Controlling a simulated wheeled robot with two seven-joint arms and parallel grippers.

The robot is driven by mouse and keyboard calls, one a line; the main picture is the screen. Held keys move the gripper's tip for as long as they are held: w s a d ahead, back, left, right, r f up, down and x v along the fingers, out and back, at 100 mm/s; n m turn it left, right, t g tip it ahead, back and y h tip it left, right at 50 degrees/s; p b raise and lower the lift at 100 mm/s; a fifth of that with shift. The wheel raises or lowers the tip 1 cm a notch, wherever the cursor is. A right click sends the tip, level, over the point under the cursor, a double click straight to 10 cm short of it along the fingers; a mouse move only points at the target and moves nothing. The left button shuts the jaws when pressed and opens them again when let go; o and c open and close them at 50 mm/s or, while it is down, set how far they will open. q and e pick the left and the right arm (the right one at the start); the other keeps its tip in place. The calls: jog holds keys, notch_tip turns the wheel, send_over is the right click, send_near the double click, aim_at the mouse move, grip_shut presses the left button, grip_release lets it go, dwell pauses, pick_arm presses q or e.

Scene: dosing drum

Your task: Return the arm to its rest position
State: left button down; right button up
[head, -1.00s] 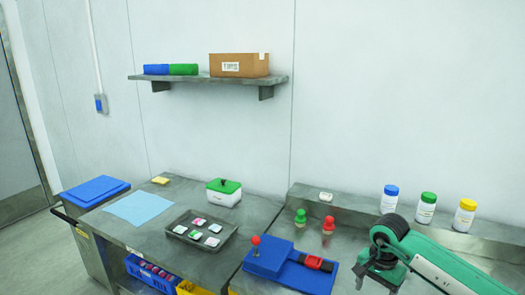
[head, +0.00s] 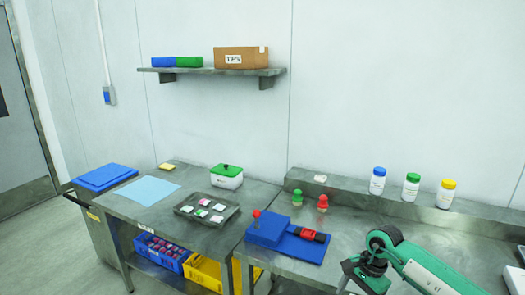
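My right gripper (head: 362,280) is at the lower right in the head view, at the end of a green arm. It points down by the table's front edge, to the right of the blue device. Its fingers are cut off by the lower picture edge, so I cannot tell whether it is open or shut. No object shows in it. My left gripper is not in view.
A blue device (head: 268,232) with a red-topped lever stands on the steel table. A tray (head: 190,212) with several packets, a white box with green lid (head: 227,178), and green and red stoppers (head: 322,203) are nearby. Three capped bottles (head: 411,188) stand on the raised ledge.

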jog(key=w+a+f+m+t+y, duration=0.1)
jog(key=a+f+m+t+y, duration=0.4)
jog(key=a+f+m+y, duration=0.85)
jog(key=s+d+f+m+t+h, duration=0.3)
jog(key=d+f+m+t+h, duration=0.15)
jog(key=f+m, duration=0.65)
jog(key=s+d+f+m+t+h, duration=0.35)
jog(key=d+f+m, duration=0.4)
jog(key=m, duration=0.65)
jog(key=s+d+f+m+g+h, duration=0.3)
jog(key=s+f+m, duration=0.4)
jog(key=s+f, duration=0.65)
jog(key=s+d+f+m+g+h, duration=0.2)
jog(key=s+f+m+g+h, duration=0.25)
jog(key=s+f+m, duration=0.8)
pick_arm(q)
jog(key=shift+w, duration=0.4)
pick_arm(e)
jog(key=s+a+f+g+h, duration=0.1)
jog(key=s+g, duration=0.2)
jog(key=s, duration=1.7)
jog(key=shift+s+a+f+g, duration=0.25)
jog(key=shift+s+g, duration=0.1)
jog(key=shift+s, duration=0.05)
